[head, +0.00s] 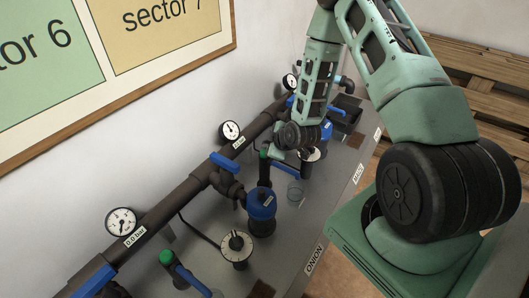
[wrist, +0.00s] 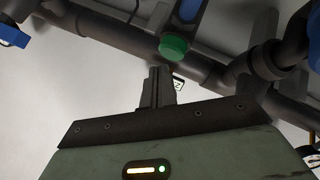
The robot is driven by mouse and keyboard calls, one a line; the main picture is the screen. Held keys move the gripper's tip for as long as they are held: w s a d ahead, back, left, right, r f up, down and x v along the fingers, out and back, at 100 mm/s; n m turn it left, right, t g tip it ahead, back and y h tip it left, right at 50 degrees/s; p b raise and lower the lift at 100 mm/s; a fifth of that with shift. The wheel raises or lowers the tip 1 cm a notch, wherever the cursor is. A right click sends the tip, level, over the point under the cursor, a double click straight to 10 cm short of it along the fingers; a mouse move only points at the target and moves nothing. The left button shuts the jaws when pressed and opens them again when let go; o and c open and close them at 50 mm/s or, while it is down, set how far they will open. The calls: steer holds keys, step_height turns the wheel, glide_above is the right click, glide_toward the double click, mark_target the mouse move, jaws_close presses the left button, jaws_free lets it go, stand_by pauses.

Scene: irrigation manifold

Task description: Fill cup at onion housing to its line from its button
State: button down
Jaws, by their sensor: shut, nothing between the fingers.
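The blue-and-black housing (head: 262,205) stands on the grey bench, with the ONION label (head: 315,260) on the bench edge in front. A green button (head: 264,153) sits above and behind the housing. A green button (wrist: 173,46) shows in the wrist view just beyond my fingertips. My gripper (wrist: 157,72) is shut and empty, its tips close to that button; I cannot tell whether they touch. In the head view its fingers are hard to make out beneath my wrist.
A dark pipe (head: 170,205) with blue valve handles and several gauges (head: 121,222) runs along the wall. A round dial (head: 237,245) stands left of the housing. Another green button (head: 166,257) is at lower left. Wooden slats (head: 480,70) lie beyond the bench on the right.

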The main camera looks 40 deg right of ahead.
steer(key=shift+f+b, duration=0.4)
steer(key=shift+f+b, duration=0.5)
steer(key=shift+b, duration=0.05)
stand_by(0.7)
steer(key=shift+r, duration=0.1)
steer(key=shift+r+p, duration=0.55)
steer(key=shift+r, duration=0.3)
steer(key=shift+r, duration=0.1)
steer(key=shift+r+p, duration=1.55)
steer(key=shift+r, duration=0.9)
steer(key=shift+f, duration=0.1)
stand_by(0.7)
